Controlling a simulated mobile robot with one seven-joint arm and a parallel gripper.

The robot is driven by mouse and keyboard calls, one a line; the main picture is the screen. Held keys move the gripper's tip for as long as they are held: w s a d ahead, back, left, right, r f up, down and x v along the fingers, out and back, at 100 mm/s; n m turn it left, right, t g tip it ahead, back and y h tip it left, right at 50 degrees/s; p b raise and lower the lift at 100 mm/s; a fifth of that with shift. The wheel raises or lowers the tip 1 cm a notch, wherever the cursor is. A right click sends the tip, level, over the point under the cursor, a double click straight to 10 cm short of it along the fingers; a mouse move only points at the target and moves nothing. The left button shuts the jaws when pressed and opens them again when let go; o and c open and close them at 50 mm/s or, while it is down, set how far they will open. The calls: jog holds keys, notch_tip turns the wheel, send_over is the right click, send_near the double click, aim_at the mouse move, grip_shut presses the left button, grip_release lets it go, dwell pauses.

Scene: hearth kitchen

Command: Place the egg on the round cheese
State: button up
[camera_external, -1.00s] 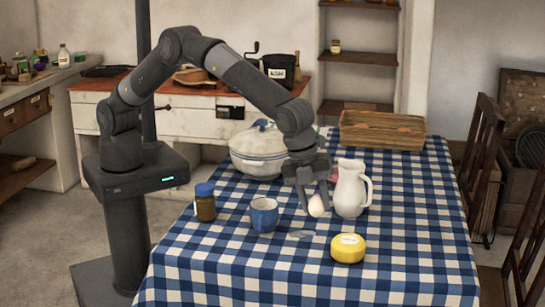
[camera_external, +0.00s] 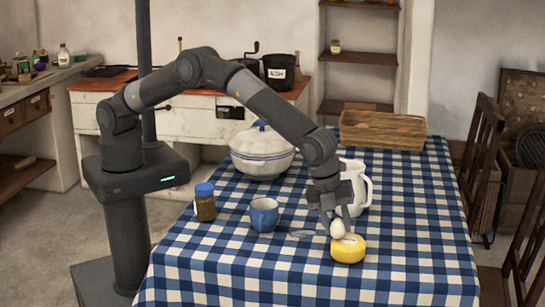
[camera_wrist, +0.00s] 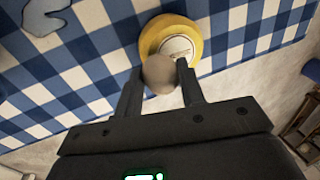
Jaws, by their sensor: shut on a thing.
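The egg (camera_external: 337,229) is pale and held between the fingers of my gripper (camera_external: 338,222). In the wrist view the egg (camera_wrist: 159,74) sits between the two fingertips of my gripper (camera_wrist: 160,82). The round cheese (camera_external: 348,250) is a yellow wheel with a pale label on top, lying on the checked tablecloth. In the wrist view the cheese (camera_wrist: 172,40) lies just beyond the egg, and the egg covers part of its near edge. The egg is at the cheese's upper left edge in the external view; I cannot tell whether they touch.
A white pitcher (camera_external: 361,185) stands close behind my gripper. A blue mug (camera_external: 264,214), a jar with a blue lid (camera_external: 204,203) and a lidded tureen (camera_external: 262,152) stand to the left. The front of the tablecloth (camera_external: 250,277) is clear.

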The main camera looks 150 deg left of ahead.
jog(key=shift+f, duration=0.1)
jog(key=o, duration=0.7)
jog(key=v, duration=1.2)
jog(key=shift+d+r, duration=0.15)
jog(key=shift+r, duration=0.1)
